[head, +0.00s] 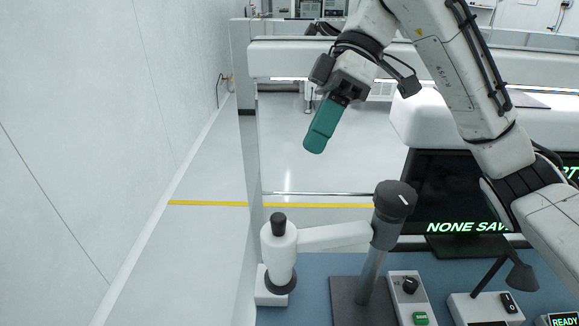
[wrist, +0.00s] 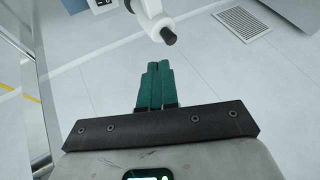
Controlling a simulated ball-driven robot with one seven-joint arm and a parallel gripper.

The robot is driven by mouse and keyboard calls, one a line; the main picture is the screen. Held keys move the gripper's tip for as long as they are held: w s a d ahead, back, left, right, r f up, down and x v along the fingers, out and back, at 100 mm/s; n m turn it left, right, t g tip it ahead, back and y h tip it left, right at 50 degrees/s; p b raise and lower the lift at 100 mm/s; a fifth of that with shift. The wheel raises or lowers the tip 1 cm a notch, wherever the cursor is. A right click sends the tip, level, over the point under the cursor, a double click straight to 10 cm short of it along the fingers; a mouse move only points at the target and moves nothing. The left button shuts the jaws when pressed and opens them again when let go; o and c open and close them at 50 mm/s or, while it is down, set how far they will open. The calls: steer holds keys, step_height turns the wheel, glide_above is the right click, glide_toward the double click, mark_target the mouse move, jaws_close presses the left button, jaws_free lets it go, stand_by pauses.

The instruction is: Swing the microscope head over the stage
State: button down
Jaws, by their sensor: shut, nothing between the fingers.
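The microscope head (head: 279,252) is a white cylinder with a black top and a dark lower ring, at the left end of the bench in the head view. A white arm (head: 335,236) joins it to a grey post (head: 378,250) with a black cap. The post stands on a dark grey base plate (head: 345,300). I cannot tell which surface is the stage. My gripper (head: 315,146), with teal fingers, hangs in the air above the head, apart from it. In the wrist view its fingers (wrist: 155,68) are shut and empty, below a white, black-tipped part (wrist: 160,25) that looks like the microscope head.
A control box (head: 409,300) with a black knob and green button stands right of the post. A dark screen (head: 440,190) stands behind. A small lamp (head: 520,276) and switch box (head: 487,308) are further right. A white wall (head: 90,130) rises at left.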

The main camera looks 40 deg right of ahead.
steer(key=shift+w+d, duration=0.2)
steer(key=shift+w, duration=0.05)
steer(key=p+x, duration=0.1)
steer(key=x, duration=0.9)
steer(key=shift+s+a+r, duration=0.1)
steer(key=shift+s+a, duration=0.1)
